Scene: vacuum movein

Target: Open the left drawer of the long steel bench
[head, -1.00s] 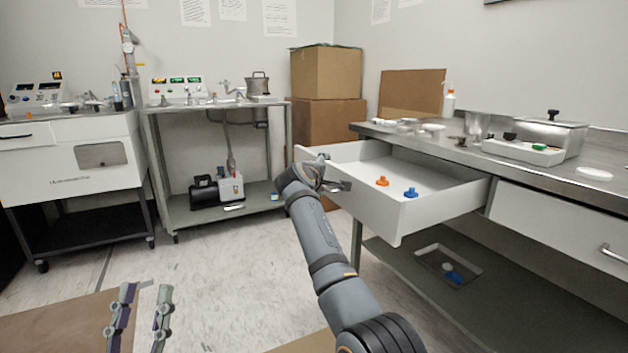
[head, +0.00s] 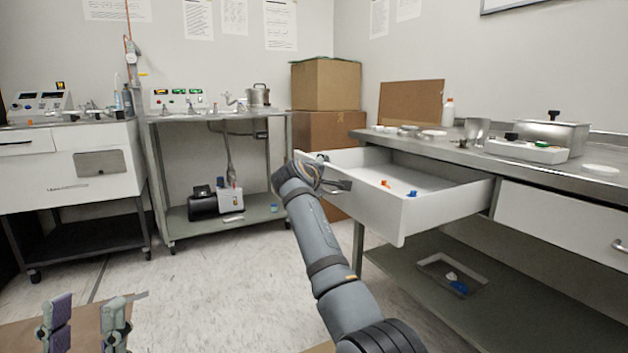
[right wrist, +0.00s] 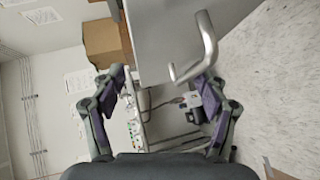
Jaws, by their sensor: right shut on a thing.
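The left drawer (head: 354,205) of the long steel bench (head: 484,164) is white and stands pulled well out. Its inside shows, with a small orange piece (head: 386,184) and a small blue piece (head: 412,193). In the right wrist view the handle (right wrist: 208,45) is a curved bar beside the right finger; the exact contact is unclear. My left gripper (head: 88,302) is at the lower left, empty, its fingers apart, away from the bench.
A second drawer (head: 562,222) with its own handle is closed at the right. A tray (head: 440,270) lies on the bench's lower shelf. Cardboard boxes (head: 325,84) stand behind the open drawer. A steel cart (head: 215,215) stands at the back; the floor (head: 215,285) before it is clear.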

